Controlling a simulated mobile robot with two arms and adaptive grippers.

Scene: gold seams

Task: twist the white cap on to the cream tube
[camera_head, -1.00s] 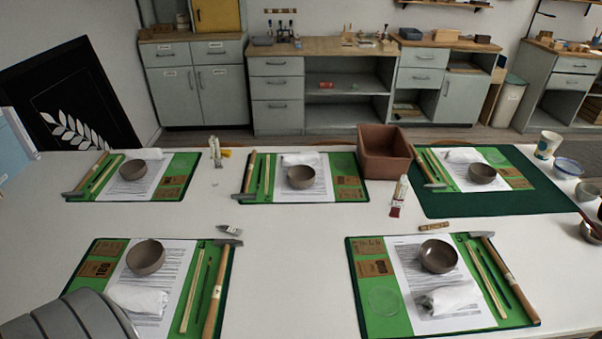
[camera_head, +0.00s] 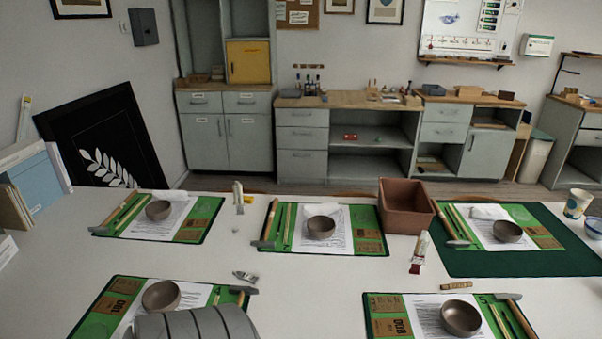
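A slim, pale cream-white tube-like thing (camera_head: 238,197) stands near the far edge of the white table, between the two left back mats. A tiny pale piece (camera_head: 236,231) lies in front of it; it may be the white cap, but it is too small to tell. Another pale tube (camera_head: 420,250) with a dark red end is right of the middle back mat. A grey ribbed part of my arm shows at the bottom, left of the middle, and covers part of the front left mat.
Green mats (camera_head: 205,221) hold papers, bowls (camera_head: 321,227) and tools. A brown box (camera_head: 406,206) stands at the back. A small grey item (camera_head: 245,276) lies near the front left mat. The white table (camera_head: 310,285) is bare in the middle. Cups and bowls stand at far right.

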